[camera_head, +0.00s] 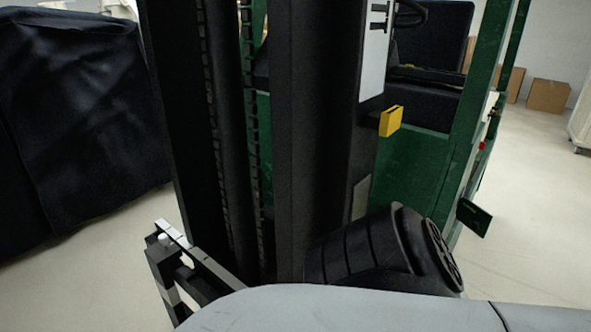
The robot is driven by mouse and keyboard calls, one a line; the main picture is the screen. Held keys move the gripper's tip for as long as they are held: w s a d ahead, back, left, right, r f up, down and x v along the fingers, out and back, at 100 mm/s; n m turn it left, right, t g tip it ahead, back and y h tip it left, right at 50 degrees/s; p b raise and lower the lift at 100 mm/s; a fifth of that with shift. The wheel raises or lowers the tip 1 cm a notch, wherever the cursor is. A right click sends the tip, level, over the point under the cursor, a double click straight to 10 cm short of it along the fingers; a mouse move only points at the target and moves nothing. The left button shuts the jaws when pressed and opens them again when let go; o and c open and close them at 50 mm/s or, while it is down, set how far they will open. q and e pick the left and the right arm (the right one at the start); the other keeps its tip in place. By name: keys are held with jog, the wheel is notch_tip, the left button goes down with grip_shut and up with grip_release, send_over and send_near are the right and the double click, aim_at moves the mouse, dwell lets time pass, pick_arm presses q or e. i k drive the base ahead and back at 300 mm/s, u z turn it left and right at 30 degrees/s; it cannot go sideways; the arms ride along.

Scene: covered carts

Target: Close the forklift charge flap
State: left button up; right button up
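The forklift (410,160) has a dark green body, and its black mast (310,150) fills the middle of the view. A small dark green flap (474,217) sticks out from the right side of the body, near its lower edge. It appears to stand open. A black and silver gripper part (187,266), seemingly my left gripper, shows at lower left in front of the mast, well away from the flap. Its fingertips are not clear, and my pale grey arm link hides what lies below.
A dark covered cart (80,110) stands at left. Cardboard boxes (547,95) and a pale covered object (582,120) are at the back right. The floor (540,210) right of the flap is clear. A yellow part (390,121) juts out beside the mast.

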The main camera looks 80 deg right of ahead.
aim_at(474, 217)
jog(key=z, duration=0.75)
jog(key=k, duration=0.65)
jog(key=z, duration=1.4)
